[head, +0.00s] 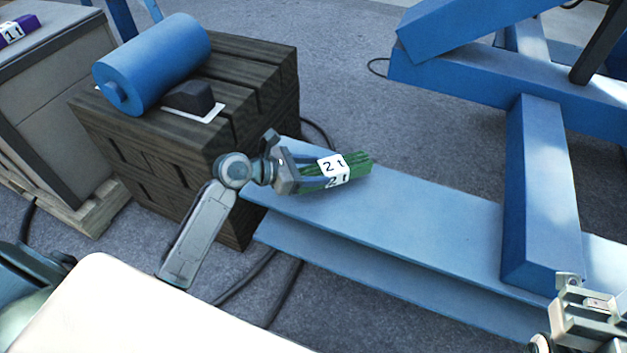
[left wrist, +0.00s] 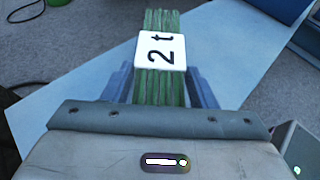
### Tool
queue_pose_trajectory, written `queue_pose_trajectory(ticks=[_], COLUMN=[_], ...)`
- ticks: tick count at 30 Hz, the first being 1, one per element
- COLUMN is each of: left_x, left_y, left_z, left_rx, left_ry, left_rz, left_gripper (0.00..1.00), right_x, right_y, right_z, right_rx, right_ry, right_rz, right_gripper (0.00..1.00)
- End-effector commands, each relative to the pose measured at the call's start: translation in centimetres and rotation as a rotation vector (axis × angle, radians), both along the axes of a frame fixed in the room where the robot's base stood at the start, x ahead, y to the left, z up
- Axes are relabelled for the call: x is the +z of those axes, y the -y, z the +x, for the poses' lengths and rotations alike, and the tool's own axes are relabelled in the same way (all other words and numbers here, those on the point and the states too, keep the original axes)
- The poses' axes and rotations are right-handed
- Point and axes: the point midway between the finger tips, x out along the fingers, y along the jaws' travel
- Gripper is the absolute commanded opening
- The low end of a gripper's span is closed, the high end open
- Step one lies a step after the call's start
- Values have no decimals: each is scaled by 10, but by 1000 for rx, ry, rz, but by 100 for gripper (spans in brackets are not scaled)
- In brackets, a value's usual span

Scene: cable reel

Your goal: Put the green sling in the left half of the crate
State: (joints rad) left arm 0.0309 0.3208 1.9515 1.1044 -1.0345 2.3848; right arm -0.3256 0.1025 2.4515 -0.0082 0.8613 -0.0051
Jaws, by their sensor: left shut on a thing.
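The green sling (head: 358,163) is a folded bundle with a white "2 t" label. My left gripper (head: 312,172) is shut on it, over the blue beam (head: 400,210). I cannot tell whether the sling touches the beam. In the left wrist view the sling (left wrist: 160,88) lies between the two fingers of my left gripper (left wrist: 160,86), label facing the camera. My right gripper (head: 585,310) shows only in part at the lower right edge, and its fingers are not clear. I cannot make out the crate for certain.
A dark wooden block (head: 255,75) stands behind my left gripper, with a blue roller (head: 155,62) and a black piece (head: 190,96) on top. A grey box (head: 55,100) at upper left carries a purple "1 t" sling (head: 18,30). A blue steel frame (head: 540,180) rises at right. Dark cables (head: 285,290) lie on the floor.

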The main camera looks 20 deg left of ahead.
Motion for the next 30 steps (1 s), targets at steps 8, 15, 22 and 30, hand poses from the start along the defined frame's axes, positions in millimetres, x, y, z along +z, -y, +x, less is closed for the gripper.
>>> queue_pose_trajectory(ticks=[8,15,22,30], left_x=[-28,-34,-36,-36], left_y=[2,2,1,1], left_z=[1,1,1,1], left_rx=[1,0,0,0], left_ry=[0,3,-1,0], left_rz=[-3,-2,-1,0], left_gripper=[15,15,62,74], right_x=[-11,-2,0,-4], right_y=[0,1,1,1], right_z=[0,-1,-3,-1], right_rx=[-1,-2,-2,-2], right_ry=[21,51,53,40], right_rz=[7,14,16,16], right_gripper=[0,0,0,0])
